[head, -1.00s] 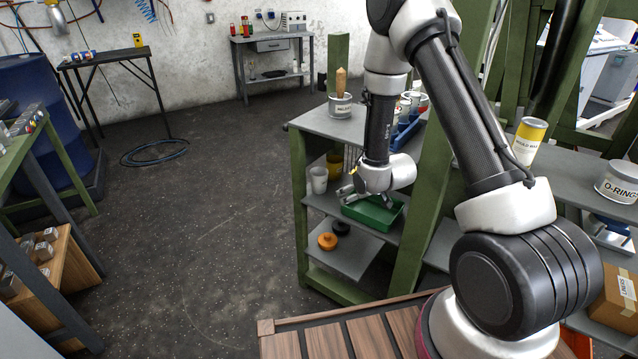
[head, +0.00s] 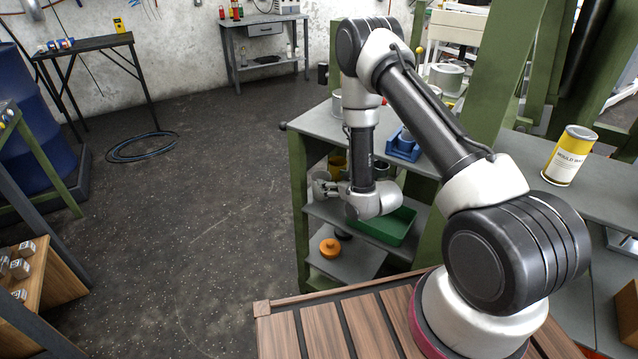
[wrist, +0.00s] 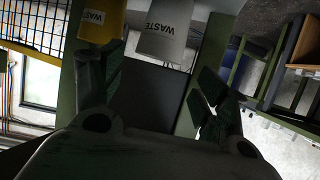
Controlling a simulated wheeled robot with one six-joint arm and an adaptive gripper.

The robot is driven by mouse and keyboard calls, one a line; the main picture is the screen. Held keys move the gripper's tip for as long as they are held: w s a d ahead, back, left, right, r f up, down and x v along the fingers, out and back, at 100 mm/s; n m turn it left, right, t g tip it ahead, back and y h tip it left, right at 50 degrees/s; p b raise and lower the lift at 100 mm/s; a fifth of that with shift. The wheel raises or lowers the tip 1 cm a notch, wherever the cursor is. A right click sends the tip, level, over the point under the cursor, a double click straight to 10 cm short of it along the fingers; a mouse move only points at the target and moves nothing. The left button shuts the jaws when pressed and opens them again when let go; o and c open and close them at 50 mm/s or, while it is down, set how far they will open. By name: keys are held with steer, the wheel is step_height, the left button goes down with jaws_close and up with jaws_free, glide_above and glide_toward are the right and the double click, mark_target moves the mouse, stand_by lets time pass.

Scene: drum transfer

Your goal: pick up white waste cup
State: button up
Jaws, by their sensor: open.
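The white waste cup (wrist: 167,32) shows in the wrist view at the top middle, lettered WASTE and partly cut off by the frame edge. A yellow waste cup (wrist: 100,22) stands beside it on the left. My gripper (wrist: 158,85) has its two dark fingers spread apart, with nothing between the fingertips. The white cup appears a little beyond the fingertips, in line with the gap. In the head view my gripper (head: 326,187) reaches into the middle shelf of the green rack and hides the white cup. The yellow cup shows behind it (head: 337,163).
A green tray (head: 392,226) lies right of my wrist on the same shelf. An orange disc-shaped part (head: 330,248) sits on the lower shelf. The rack's top shelf (head: 318,121) is above my gripper, and a green post (head: 298,180) stands close on its left.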

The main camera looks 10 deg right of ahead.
mark_target(316, 175)
steer(key=x, duration=0.7)
steer(key=shift+w+r, duration=0.1)
steer(key=shift+w, duration=0.05)
steer(key=c, duration=0.6)
